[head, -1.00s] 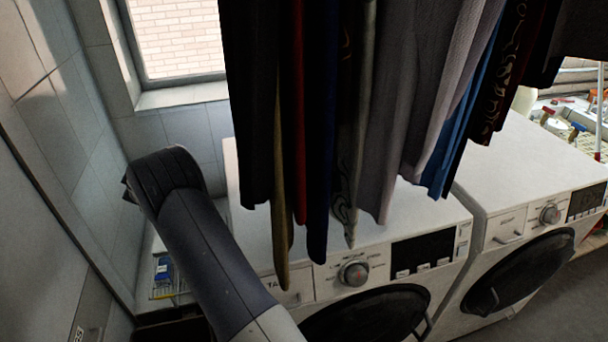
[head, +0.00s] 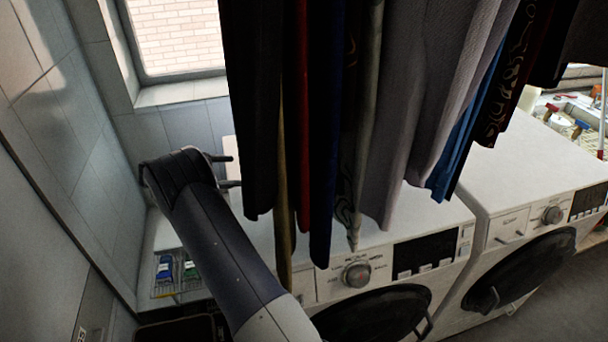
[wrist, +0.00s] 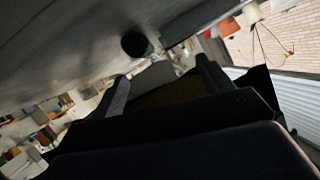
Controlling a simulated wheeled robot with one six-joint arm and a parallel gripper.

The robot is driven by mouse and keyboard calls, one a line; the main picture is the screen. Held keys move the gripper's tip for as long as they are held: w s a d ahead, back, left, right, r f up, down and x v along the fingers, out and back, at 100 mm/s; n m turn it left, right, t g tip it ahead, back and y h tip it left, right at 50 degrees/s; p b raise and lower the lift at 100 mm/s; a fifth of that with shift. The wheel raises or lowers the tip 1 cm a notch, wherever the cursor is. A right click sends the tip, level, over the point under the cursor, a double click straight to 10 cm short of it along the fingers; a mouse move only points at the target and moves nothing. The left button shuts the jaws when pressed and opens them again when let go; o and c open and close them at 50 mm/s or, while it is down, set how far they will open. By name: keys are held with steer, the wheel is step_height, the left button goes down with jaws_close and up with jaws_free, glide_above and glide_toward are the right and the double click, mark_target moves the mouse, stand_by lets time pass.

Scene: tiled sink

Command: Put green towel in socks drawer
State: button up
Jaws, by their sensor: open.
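My gripper (head: 226,171) is open in the head view, at the end of my arm, left of the hanging clothes and above the left washing machine's rear. Its two fingers point right, with nothing seen between them. In the wrist view, dark gripper parts (wrist: 160,88) fill the middle; I cannot make out anything held. I cannot pick out a green towel in either view. A panel at the lower left has a partly cut-off label (head: 82,334); I cannot tell whether it is the socks drawer.
Dark, red, grey and blue clothes (head: 395,110) hang across the middle and hide much behind them. Two white washing machines (head: 335,275) (head: 550,170) stand below. A wire basket (head: 177,272) with small packs is at lower left. A window (head: 180,40) and tiled wall lie behind.

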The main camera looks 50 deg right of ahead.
steer(key=shift+s+a+f+m+g+y, duration=0.2)
steer(key=shift+s+m+g+y, duration=0.05)
steer(key=shift+s+g, duration=0.2)
steer(key=shift+s+a+f+m+g+y, duration=0.15)
steer(key=shift+s+m+g+y, duration=0.1)
steer(key=shift+s+g, duration=0.15)
steer(key=shift+s+d+f, duration=0.2)
steer(key=shift+s, duration=0.05)
steer(key=b+x, duration=0.2)
steer(key=x, duration=0.3)
steer(key=shift+d, duration=0.1)
steer(key=b+x, duration=0.1)
steer(key=x, duration=0.1)
steer(key=b+x, duration=0.1)
steer(key=x, duration=0.1)
steer(key=shift+s+f+b, duration=0.2)
steer(key=shift+f+b, duration=0.1)
steer(key=shift+f, duration=0.05)
steer(key=shift+s+d, duration=0.1)
steer(key=shift+d, duration=0.2)
steer(key=shift+c, duration=0.3)
steer(key=c, duration=1.1)
